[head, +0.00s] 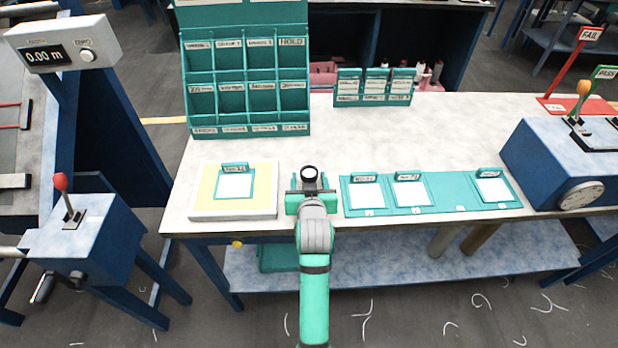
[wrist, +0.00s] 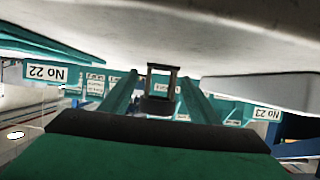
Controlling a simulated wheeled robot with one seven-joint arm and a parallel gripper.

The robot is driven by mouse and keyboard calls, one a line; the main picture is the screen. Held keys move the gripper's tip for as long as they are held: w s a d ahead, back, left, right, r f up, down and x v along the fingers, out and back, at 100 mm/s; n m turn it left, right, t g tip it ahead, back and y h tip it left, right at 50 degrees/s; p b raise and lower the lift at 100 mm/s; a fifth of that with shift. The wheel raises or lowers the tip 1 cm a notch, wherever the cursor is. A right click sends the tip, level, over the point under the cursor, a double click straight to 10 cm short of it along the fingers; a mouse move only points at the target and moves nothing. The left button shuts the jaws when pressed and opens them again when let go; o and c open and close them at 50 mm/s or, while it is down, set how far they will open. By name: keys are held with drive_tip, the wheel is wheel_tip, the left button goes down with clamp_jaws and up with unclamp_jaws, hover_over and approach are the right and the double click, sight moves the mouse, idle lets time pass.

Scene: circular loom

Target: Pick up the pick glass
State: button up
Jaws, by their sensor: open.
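The pick glass (head: 309,173) is a small dark folding magnifier with a round lens, on the worktable near its front edge. It stands between the pale pad on the left and the teal card tray on the right. My gripper (head: 310,192) is low at the table's front edge, at the near side of the glass. In the wrist view, the dark frame of the pick glass (wrist: 160,104) shows between my two open green fingers, with a visible gap on each side. Its lower part is partly hidden by my gripper body.
A white and yellow pad (head: 207,207) with a card lies left of the glass. The teal tray (head: 446,203) with several cards lies close on its right. A teal pigeonhole rack (head: 247,131) and a small card rack (head: 372,99) stand behind. The table's middle (head: 400,140) is clear.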

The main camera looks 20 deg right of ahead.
drive_tip(key=c, duration=1.2)
